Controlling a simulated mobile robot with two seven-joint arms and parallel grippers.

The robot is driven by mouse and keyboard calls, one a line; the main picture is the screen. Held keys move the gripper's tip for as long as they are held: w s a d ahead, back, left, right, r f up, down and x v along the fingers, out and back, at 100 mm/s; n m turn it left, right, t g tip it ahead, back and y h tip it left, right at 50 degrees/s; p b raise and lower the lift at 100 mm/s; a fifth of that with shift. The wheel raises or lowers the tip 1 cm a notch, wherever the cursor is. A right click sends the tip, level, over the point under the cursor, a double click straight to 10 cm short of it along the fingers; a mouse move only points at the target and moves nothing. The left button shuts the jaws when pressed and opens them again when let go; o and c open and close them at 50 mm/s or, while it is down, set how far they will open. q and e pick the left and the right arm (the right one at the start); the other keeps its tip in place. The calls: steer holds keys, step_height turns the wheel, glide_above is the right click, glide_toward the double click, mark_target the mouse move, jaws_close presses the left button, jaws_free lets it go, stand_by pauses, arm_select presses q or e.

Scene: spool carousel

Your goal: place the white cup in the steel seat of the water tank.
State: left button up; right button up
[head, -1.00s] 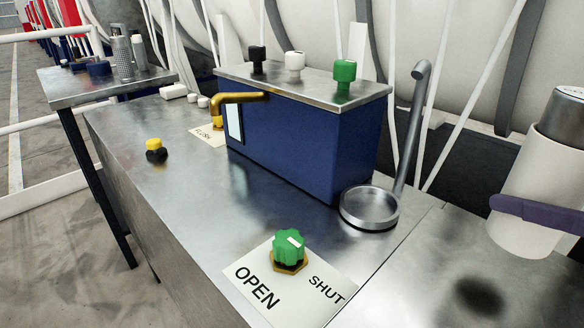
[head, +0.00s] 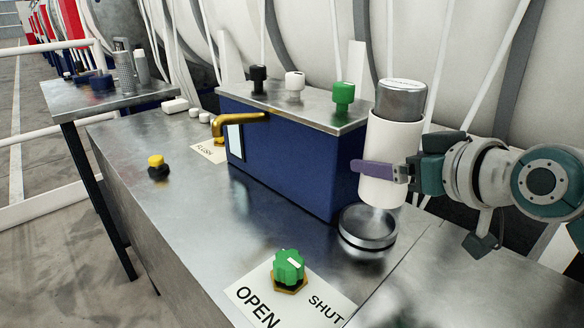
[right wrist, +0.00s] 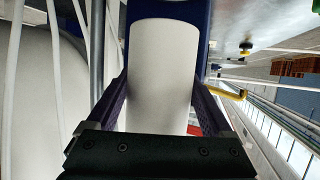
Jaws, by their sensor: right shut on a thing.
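The white cup (head: 388,150) is a tall white cylinder with a steel top. My right gripper (head: 385,170) is shut on its side and holds it upright above the steel seat (head: 367,240), a round shallow ring on the bench. The cup's base is a little above the seat and slightly right of its middle. In the right wrist view the cup (right wrist: 165,75) sits between my two fingers (right wrist: 165,105). The blue water tank (head: 290,160) with a steel lid stands just left of the cup. My left gripper is not in view.
A green knob (head: 288,268) on a plate marked OPEN and SHUT stands in front of the seat. Black, white and green knobs top the tank. A brass spout (head: 240,119) and a yellow-topped button (head: 157,168) are at left. The bench's left front (head: 200,220) is bare.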

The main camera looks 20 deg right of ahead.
mark_target(376, 195)
steer(key=shift+w+a+r, duration=0.1)
steer(key=shift+w+a, duration=0.15)
steer(key=shift+w, duration=0.25)
step_height(376, 195, down, 6)
steer(key=shift+s+f+b, duration=0.1)
steer(key=shift+f+b, duration=0.1)
steer(key=shift+b, duration=1)
steer(key=shift+w+f, duration=0.2)
steer(key=shift+f, duration=0.15)
steer(key=shift+f, duration=0.1)
steer(key=shift+f+b, duration=0.3)
steer(key=shift+b, duration=0.05)
steer(key=o, duration=1.1)
steer(key=shift+o, duration=0.2)
steer(key=shift+r, duration=0.15)
